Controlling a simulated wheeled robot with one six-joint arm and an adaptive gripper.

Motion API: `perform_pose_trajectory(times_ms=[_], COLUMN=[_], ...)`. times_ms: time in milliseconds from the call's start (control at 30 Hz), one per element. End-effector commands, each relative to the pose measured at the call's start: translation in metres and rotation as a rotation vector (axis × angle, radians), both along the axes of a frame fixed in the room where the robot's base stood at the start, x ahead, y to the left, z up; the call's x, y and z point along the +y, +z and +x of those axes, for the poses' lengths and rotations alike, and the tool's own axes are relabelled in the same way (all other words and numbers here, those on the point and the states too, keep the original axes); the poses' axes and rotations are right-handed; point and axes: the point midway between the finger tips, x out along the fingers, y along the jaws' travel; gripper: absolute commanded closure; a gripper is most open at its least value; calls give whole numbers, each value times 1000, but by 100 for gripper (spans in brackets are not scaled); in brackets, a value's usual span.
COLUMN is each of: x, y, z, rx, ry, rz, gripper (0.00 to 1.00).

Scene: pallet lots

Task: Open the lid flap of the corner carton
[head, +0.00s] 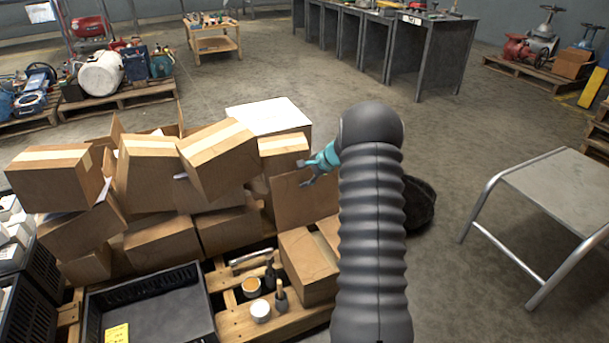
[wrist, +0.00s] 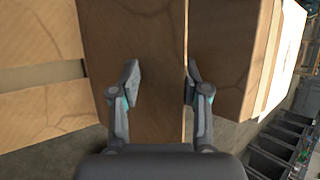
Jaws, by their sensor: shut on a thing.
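The corner carton (head: 308,268) sits at the right front of the pallet load, partly hidden by my arm. A brown lid flap (head: 303,203) stands raised behind the carton's top. My gripper (head: 308,172) is at the flap's upper edge. In the wrist view, the flap (wrist: 150,50) runs between the two fingers of my gripper (wrist: 162,86). The right finger is at the flap's right edge and the left finger overlaps its face. My gripper is shut on the flap. Where the fingers touch is hard to see.
Stacked cartons (head: 150,175) fill the pallet to the left. A black tray (head: 150,305), two small cups and hand tools lie in front on the pallet (head: 235,322). A metal-legged table (head: 560,190) stands at right. Open floor (head: 460,140) lies beyond my arm.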

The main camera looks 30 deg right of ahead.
Motion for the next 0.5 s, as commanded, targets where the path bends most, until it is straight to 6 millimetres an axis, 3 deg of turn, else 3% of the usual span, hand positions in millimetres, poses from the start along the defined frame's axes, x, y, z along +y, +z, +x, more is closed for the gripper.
perform_pose_trajectory(times_ms=[33,200,233,300,500], x=[6,5,5,5,2], y=[-10,-11,-11,-11,-10], z=[-3,-4,-4,-5,-5], rx=[14,17,17,17,16], ry=[10,9,9,9,4], rz=[7,9,9,9,9], gripper=[100,100,57,71,71])
